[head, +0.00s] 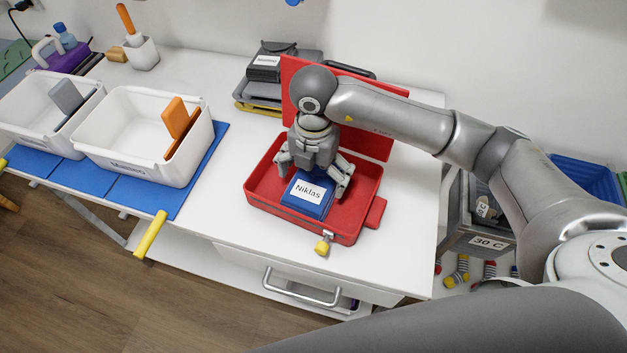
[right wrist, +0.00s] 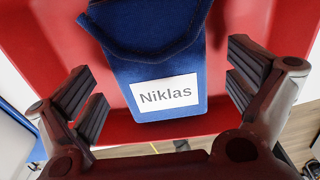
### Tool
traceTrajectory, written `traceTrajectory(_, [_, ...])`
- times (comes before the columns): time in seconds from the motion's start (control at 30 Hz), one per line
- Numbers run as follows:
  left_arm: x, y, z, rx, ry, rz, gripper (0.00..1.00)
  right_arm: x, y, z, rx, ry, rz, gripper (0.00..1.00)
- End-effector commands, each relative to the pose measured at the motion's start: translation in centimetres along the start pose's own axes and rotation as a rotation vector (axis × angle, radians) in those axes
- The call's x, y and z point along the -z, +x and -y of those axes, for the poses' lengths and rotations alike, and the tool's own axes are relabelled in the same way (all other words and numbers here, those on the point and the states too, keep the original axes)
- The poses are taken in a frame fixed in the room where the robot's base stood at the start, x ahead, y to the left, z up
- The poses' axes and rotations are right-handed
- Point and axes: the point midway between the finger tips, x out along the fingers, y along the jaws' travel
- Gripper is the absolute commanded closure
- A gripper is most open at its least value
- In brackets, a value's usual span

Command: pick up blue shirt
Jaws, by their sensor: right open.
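The blue shirt (head: 309,208) is folded, with a white label reading "Niklas", and lies in the open red case (head: 262,189) on the white table. My right gripper (head: 312,182) reaches down into the case from above, its open fingers on either side of the shirt. In the right wrist view, the blue shirt (right wrist: 205,102) lies between the spread fingers of the gripper (right wrist: 160,95), with gaps at both sides. The red case (right wrist: 262,22) surrounds it. The far part of the shirt is hidden by the gripper in the head view. My left gripper is not in view.
Two white bins (head: 118,163) with grey and orange dividers stand on blue mats (head: 190,190) at the left. The red lid stands open behind the case, near stacked dark cases (head: 270,75). A grey crate (head: 458,225) is right of the table. Table surface beside the case is clear.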

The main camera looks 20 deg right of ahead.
Motion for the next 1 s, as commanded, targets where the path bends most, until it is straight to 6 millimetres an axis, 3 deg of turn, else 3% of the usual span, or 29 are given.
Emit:
traceTrajectory(0.2, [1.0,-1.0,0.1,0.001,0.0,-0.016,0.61,0.1,2.3,0.0,0.001,-0.001,-0.001,0.0])
traceTrajectory(0.43, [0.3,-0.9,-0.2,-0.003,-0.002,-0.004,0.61,0.1,2.5,0.0,-0.001,-0.001,0.0,0.0])
traceTrajectory(0.73, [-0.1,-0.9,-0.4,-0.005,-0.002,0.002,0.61,0.1,2.5,-0.1,-0.001,-0.001,0.0,0.37])
traceTrajectory(1.0, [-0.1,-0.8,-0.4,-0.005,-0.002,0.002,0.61,0.1,2.4,-0.1,-0.002,-0.001,0.0,0.4])
